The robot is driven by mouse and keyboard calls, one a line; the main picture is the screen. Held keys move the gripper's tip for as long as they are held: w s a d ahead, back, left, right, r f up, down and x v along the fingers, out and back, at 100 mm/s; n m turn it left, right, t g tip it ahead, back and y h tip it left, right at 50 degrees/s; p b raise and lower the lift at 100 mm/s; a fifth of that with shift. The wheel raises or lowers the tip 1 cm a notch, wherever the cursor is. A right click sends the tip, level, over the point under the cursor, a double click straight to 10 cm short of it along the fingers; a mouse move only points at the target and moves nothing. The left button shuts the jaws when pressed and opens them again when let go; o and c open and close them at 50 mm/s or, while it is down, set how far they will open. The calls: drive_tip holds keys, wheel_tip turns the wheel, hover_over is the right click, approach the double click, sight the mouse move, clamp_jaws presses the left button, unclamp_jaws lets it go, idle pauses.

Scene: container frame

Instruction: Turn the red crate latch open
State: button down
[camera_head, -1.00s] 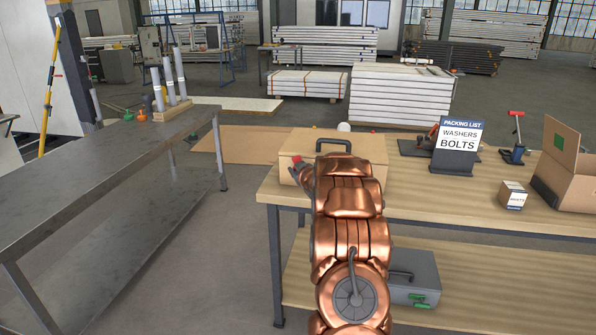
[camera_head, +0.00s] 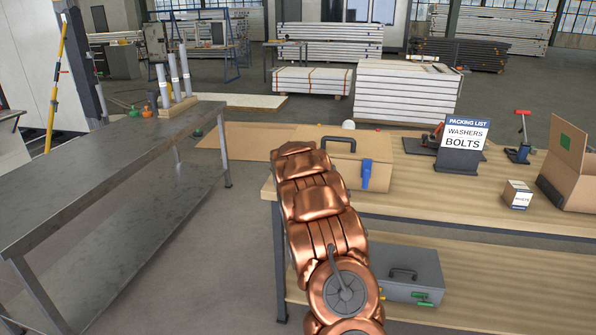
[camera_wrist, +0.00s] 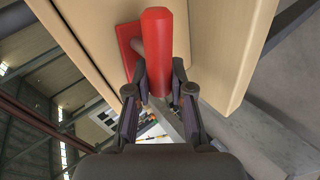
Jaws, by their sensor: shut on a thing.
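The light tan crate (camera_head: 348,162) stands on the near left end of the wooden bench, with a dark handle on top. A blue latch (camera_head: 366,174) hangs down on its front at the right. The red latch (camera_wrist: 158,38) shows in the wrist view, its round handle in front of a red plate on the crate's face (camera_wrist: 218,45). My gripper (camera_wrist: 159,68) is shut on the red latch handle, a dark finger on each side. In the head view my copper arm hides the gripper and the red latch.
The bench (camera_head: 440,205) carries a packing list sign (camera_head: 462,146), a small box (camera_head: 517,195) and an open carton (camera_head: 568,165) to the right. A grey toolbox (camera_head: 410,277) sits on the lower shelf. A metal table (camera_head: 110,160) stands left across a clear floor gap.

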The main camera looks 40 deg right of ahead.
drive_tip(key=shift+w+a+f+n+g+h, duration=0.1)
drive_tip(key=shift+f+n+g+h, duration=0.1)
drive_tip(key=shift+n+g+h, duration=0.35)
drive_tip(key=shift+g, duration=0.25)
drive_tip(key=c, duration=1)
unclamp_jaws()
drive_tip(key=shift+v, duration=5.95)
